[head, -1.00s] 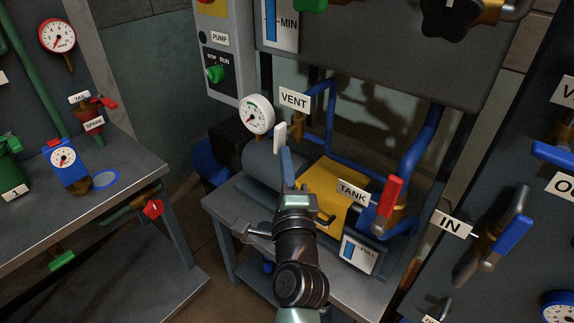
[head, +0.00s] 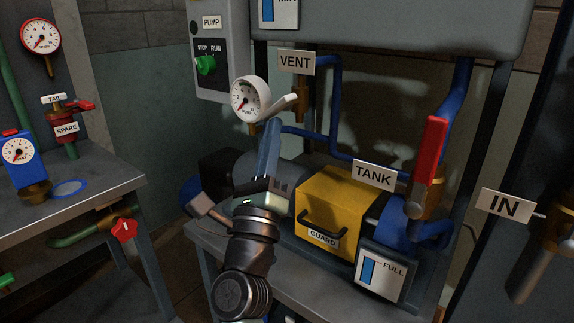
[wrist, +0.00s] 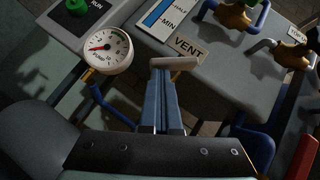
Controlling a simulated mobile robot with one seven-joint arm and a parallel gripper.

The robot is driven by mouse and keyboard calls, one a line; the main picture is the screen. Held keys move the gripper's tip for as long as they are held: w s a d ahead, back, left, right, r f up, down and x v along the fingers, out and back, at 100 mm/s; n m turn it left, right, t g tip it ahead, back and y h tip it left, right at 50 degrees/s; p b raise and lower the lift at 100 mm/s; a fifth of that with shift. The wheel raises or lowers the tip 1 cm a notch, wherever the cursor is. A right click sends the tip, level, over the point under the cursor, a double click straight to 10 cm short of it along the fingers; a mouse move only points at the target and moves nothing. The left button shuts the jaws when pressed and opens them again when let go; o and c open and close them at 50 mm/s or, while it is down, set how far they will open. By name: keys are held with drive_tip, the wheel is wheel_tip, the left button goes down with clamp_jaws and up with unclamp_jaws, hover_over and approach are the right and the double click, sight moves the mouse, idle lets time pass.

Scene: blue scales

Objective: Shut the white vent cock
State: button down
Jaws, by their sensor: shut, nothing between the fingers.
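The white vent cock's lever (head: 284,103) is in the head view just below the VENT label (head: 296,62), slanting down to the left from its brass body (head: 302,98). In the wrist view the white lever (wrist: 175,62) lies crosswise just beyond the fingertips. My gripper (head: 269,124) has blue fingers, shut with nothing between them, and points up just below the lever's left end. In the wrist view my gripper (wrist: 160,72) reaches close to the lever; I cannot tell whether they touch.
The white PUMP gauge (head: 250,99) is close behind and left of my fingertips. A yellow guard box (head: 330,210) stands right of my wrist, with the red TANK lever (head: 430,150) beyond. Blue pipes (head: 333,110) run behind the vent cock.

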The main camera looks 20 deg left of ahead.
drive_tip(key=m+h+b, duration=0.3)
drive_tip(key=a+m+h+b, duration=0.1)
drive_tip(key=m+h+b, duration=0.2)
drive_tip(key=m, duration=0.1)
drive_tip(key=a+m+t+h+b, duration=0.1)
drive_tip(key=m+h+b, duration=0.2)
drive_tip(key=shift+w+r+m+h, duration=0.15)
drive_tip(key=shift+w+m+h, duration=0.15)
drive_tip(key=shift+m, duration=0.1)
drive_tip(key=shift+r+b, duration=0.1)
drive_tip(key=shift+b, duration=0.25)
